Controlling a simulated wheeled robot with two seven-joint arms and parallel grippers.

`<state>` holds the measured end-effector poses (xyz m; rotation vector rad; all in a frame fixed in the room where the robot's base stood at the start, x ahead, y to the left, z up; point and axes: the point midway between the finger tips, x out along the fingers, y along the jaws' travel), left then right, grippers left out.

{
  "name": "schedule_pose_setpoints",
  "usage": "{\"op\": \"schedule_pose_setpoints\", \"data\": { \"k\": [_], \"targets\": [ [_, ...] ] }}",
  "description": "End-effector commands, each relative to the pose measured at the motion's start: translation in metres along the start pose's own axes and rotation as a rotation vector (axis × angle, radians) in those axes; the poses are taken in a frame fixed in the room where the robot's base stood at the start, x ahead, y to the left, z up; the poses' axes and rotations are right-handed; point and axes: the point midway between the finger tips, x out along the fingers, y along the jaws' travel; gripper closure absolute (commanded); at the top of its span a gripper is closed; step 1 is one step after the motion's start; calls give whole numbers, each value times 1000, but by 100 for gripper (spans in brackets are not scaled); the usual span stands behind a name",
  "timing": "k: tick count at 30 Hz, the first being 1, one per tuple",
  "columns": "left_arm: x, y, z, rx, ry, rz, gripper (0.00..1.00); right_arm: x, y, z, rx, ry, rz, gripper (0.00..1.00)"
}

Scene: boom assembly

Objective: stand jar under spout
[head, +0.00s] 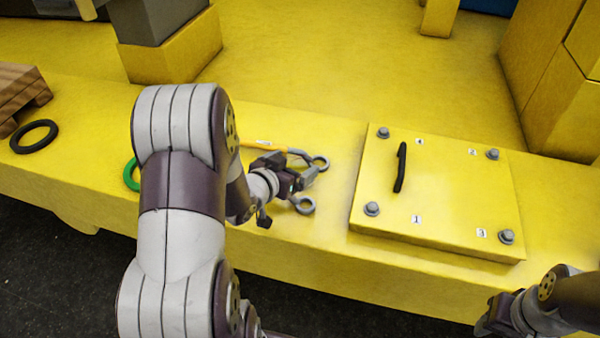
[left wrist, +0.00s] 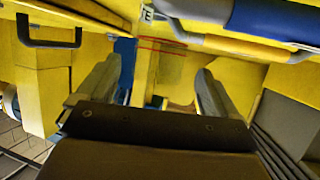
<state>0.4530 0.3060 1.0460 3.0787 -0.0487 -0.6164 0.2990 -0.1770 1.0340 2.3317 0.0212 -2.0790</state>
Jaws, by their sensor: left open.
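I see no jar and no spout in either view. My left gripper (head: 301,180) is low over the yellow ledge, left of the bolted cover plate. In the left wrist view its two fingers (left wrist: 160,92) stand wide apart with nothing held between them.
The yellow cover plate (head: 445,205) has a black handle (head: 400,167) and several grey bolts. A black ring (head: 34,136) and a wooden pallet (head: 20,90) are at the left. A green ring (head: 130,174) is partly hidden by my left arm.

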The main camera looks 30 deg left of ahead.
Motion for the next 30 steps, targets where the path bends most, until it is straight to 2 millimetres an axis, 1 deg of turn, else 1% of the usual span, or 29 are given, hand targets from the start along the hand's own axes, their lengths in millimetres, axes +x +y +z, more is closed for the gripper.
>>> {"op": "schedule_pose_setpoints", "data": {
  "k": [5,9,12,19,20,21,23,24,25,26,27,30],
  "targets": [
    [22,-1,0,1,-3,2,7,-5,0,0,0,0,0,57],
    [49,-4,1,2,-2,3,7,-10,0,-1,0,0,0,57],
    [60,-4,1,1,-1,1,7,-11,0,-1,0,0,0,57],
    [63,-4,2,1,-1,0,7,-10,0,-1,0,0,0,57],
    [63,-4,2,1,-1,0,16,-10,0,-1,0,0,0,57],
    [63,-4,2,1,-1,0,29,-10,0,-1,0,0,0,57],
    [63,-4,2,1,-1,0,49,-10,0,-1,0,0,0,57],
    [63,-4,2,1,-1,0,62,-10,0,-1,0,0,0,57],
    [63,-4,2,1,-1,0,68,-10,0,-1,0,0,0,57],
    [63,-4,2,1,-1,0,68,-10,0,-1,0,0,0,57],
    [63,-4,1,1,0,0,73,-10,0,-1,0,0,0,57],
    [63,-4,1,1,0,0,73,-10,0,-1,0,0,0,57]
  ]
}}
